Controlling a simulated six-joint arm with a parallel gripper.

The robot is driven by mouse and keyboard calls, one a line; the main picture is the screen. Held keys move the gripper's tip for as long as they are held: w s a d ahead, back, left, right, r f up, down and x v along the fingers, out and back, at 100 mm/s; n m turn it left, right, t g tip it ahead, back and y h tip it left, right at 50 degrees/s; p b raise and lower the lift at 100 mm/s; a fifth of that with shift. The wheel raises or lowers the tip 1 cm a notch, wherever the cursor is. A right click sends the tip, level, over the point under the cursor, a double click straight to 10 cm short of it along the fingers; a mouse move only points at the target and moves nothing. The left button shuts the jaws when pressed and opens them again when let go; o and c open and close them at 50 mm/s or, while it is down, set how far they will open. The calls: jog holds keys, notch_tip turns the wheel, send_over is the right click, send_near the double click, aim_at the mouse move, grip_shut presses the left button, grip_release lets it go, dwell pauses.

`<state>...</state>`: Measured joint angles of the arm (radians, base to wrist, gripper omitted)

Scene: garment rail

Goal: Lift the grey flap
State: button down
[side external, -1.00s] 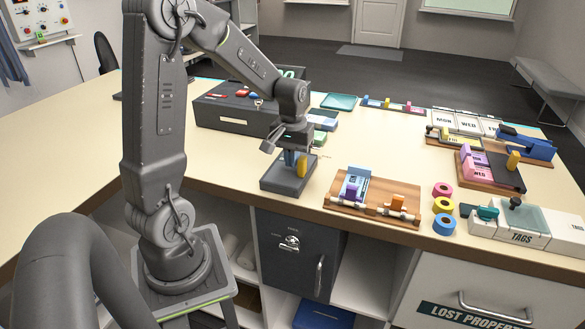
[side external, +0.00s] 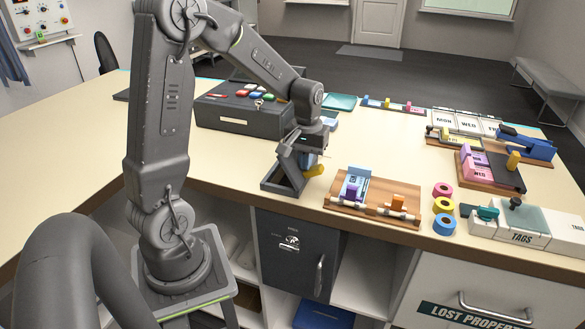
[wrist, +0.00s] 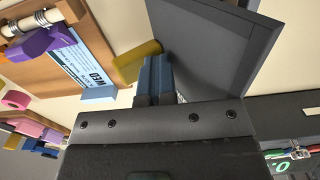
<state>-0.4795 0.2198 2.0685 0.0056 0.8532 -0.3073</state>
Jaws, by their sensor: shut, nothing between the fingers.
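The grey flap (side external: 291,169) is tilted up from its low grey frame near the table's front edge in the side view. A yellow tab (side external: 315,170) sticks out sideways from its right side. In the wrist view the flap (wrist: 215,45) is a flat grey panel with the yellow tab (wrist: 137,62) beside it. My gripper (side external: 308,160) is low at the right side of the flap. In the wrist view its blue fingers (wrist: 156,62) are shut and empty, close against the tab and the panel. Whether they touch the flap is hard to tell.
A wooden board (side external: 372,208) with a blue card and purple and orange pieces lies just right. A dark box with coloured buttons (side external: 243,112) stands behind. Coloured tape rolls (side external: 444,205) sit farther right. The table at left is clear.

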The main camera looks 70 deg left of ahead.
aim_at(316, 167)
jog(key=shift+w+d+f, duration=0.2)
jog(key=shift+w+d, duration=0.4)
jog(key=shift+d, duration=0.25)
jog(key=shift+w+r, duration=0.15)
jog(key=shift+r, duration=0.9)
jog(key=shift+w+r, duration=0.15)
jog(key=shift+r, duration=0.85)
jog(key=shift+w+d+r, duration=0.1)
jog(key=shift+d+r, duration=0.05)
jog(key=shift+r, duration=1.15)
jog(key=shift+w+d+r, duration=0.1)
jog(key=shift+d+r, duration=0.05)
jog(key=shift+r, duration=1.15)
jog(key=s+d+r+m+t, duration=0.2)
jog(key=s+d+m, duration=0.2)
jog(key=s+d, duration=0.3)
jog(key=s+d+r+m+t, duration=0.1)
jog(key=s+d+m+t, duration=0.2)
jog(key=s+d+m, duration=0.2)
jog(key=s+d, duration=0.2)
jog(key=s, duration=0.1)
jog(key=shift+s+d+r+t, duration=0.3)
jog(key=shift+s+d+r, duration=0.05)
jog(key=shift+d+r, duration=0.05)
